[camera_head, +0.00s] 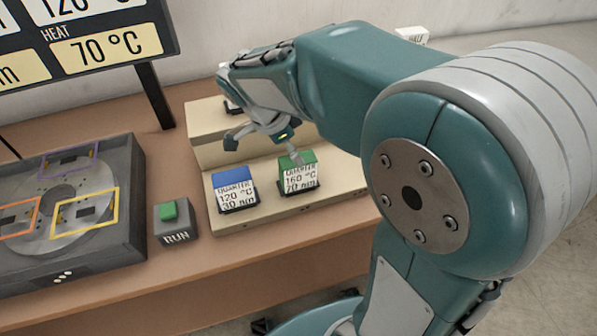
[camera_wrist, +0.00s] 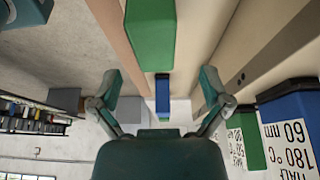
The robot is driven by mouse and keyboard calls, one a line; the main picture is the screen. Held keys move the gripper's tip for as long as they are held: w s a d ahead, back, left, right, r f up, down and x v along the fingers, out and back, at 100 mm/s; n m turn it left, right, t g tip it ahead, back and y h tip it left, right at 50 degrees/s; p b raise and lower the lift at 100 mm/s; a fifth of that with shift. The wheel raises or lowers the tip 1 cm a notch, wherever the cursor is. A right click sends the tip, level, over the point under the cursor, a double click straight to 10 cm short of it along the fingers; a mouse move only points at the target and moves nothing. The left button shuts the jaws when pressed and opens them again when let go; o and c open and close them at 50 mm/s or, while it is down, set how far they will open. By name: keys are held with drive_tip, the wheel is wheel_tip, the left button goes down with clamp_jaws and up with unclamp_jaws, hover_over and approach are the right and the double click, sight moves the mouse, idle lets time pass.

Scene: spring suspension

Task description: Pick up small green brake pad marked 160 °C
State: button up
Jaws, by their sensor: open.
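The small green brake pad (camera_head: 297,165) stands upright on the front step of the beige stand, with a white label reading QUARTER, 160 °C, 70 Nm. A green block, likely this pad, shows at the top of the wrist view (camera_wrist: 150,35), with its label out of sight. My gripper (camera_head: 264,146) is open and empty. One finger is close to the pad's top in the head view; I cannot tell whether it touches. In the wrist view the fingers (camera_wrist: 160,85) are spread wide, and the green block lies beyond their tips.
A blue pad (camera_head: 234,187) marked QUARTER 120 °C stands left of the green one. Larger blue (camera_wrist: 288,105) and green (camera_wrist: 246,140) pads stand at right in the wrist view. A RUN button box (camera_head: 173,222) and a disc device (camera_head: 130,200) lie left.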

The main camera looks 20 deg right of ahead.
sight(298, 174)
drive_tip(key=x, duration=0.3)
drive_tip(key=a+x, duration=0.1)
drive_tip(key=x, duration=0.1)
drive_tip(key=shift+s+d+f, duration=0.1)
drive_tip(key=shift+s+f, duration=0.1)
drive_tip(key=shift+f, duration=0.1)
drive_tip(key=shift+d, duration=0.15)
clamp_jaws()
